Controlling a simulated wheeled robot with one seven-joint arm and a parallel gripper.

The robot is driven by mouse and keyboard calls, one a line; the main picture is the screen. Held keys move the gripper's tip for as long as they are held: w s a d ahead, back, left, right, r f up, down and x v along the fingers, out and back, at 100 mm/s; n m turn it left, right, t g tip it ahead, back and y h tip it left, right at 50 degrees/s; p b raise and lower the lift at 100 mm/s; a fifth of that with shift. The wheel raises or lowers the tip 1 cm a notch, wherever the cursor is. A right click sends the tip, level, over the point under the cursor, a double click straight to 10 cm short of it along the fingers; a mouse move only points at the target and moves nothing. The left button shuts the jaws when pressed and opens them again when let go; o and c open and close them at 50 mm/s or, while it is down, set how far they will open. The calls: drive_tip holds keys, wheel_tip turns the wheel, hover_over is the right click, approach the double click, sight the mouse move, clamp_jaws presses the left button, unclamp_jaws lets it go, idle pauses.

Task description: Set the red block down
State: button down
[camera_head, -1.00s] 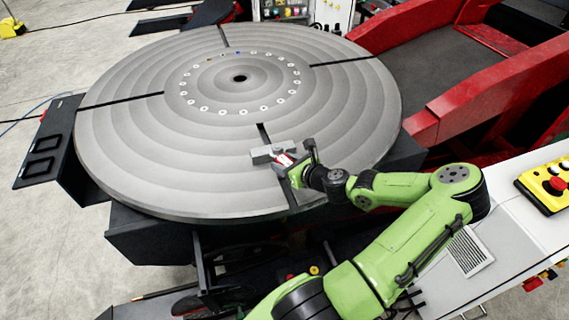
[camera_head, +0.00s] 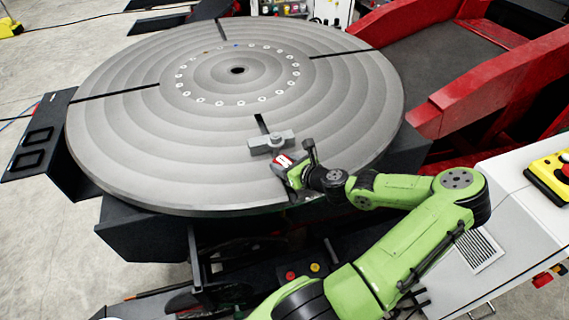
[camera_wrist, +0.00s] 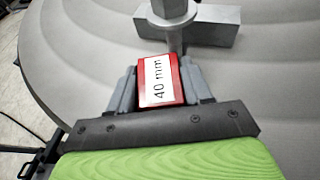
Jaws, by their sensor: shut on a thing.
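In the head view the red block (camera_head: 285,161) is at my gripper (camera_head: 290,168), over the near part of the round grey turntable (camera_head: 150,150). A grey clamp bar with a bolt (camera_head: 272,143) lies just beyond the block on the turntable. I cannot tell whether the block touches the turntable surface.
Dark radial slots cut the turntable, and a ring of small holes surrounds its centre hole (camera_head: 237,70). Red frame beams (camera_head: 480,95) stand at the right. A white cabinet (camera_head: 530,220) with a yellow control box (camera_head: 552,178) is at the lower right. The turntable's left side is clear.

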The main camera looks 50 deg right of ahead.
drive_tip(key=shift+f, duration=0.35)
drive_tip(key=shift+c, duration=2.1)
unclamp_jaws()
drive_tip(key=shift+f, duration=0.15)
drive_tip(key=p+v, duration=0.2)
drive_tip(key=v, duration=1.4)
drive_tip(key=shift+w+a, duration=0.1)
drive_tip(key=shift+w, duration=0.05)
